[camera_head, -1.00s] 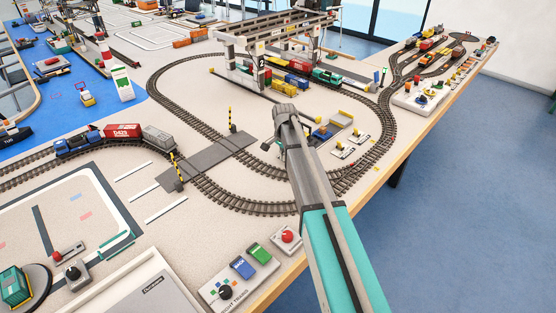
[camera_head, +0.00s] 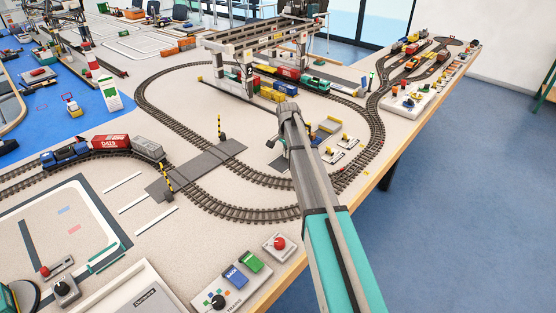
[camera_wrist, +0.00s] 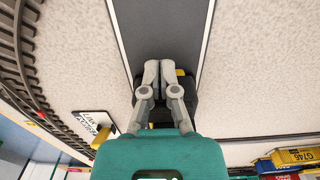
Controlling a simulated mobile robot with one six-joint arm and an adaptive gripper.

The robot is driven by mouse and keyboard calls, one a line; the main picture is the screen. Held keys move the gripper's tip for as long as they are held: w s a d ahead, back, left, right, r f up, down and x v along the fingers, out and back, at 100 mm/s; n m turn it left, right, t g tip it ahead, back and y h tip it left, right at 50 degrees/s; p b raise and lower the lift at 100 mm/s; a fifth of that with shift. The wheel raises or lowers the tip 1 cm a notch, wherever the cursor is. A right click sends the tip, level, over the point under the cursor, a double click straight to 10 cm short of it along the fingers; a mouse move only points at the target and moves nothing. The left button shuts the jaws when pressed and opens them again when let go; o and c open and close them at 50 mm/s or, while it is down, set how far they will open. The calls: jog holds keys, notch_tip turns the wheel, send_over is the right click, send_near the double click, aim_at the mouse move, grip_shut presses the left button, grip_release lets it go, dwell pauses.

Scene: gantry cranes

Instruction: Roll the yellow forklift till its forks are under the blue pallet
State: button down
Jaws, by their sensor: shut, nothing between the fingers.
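My gripper (camera_wrist: 158,72) is shut and empty, its two grey fingertips together in the wrist view. It points down at a dark body with yellow parts (camera_wrist: 187,88), probably the yellow forklift, which is mostly hidden behind the fingers. This body is on a dark grey lane with white edges (camera_wrist: 160,30); whether the fingers touch it I cannot tell. In the head view my arm hides most of this spot. A small blue thing (camera_head: 323,132) shows just right of my arm beside a yellow part; it may be the blue pallet. The forks cannot be made out.
The track loop (camera_head: 240,211) runs around this area. A gantry crane (camera_head: 262,42) stands over coloured containers (camera_head: 274,90) behind. White plates with yellow knobs (camera_head: 335,155) lie right of my arm. A control box (camera_head: 232,285) is at the front edge.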

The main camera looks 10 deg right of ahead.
jog(key=shift+w+d, duration=0.2)
jog(key=shift+d, duration=0.05)
jog(key=shift+s, duration=0.1)
jog(key=shift+s+a, duration=0.5)
jog(key=shift+a, duration=0.15)
jog(key=shift+s+a+r+p, duration=0.25)
jog(key=shift+s+a, duration=0.1)
jog(key=shift+a, duration=0.15)
jog(key=shift+s+a+r+p, duration=0.2)
jog(key=shift+s+a, duration=0.15)
jog(key=shift+a, duration=0.15)
notch_tip(320, 180, up, 9)
jog(key=p, duration=0.9)
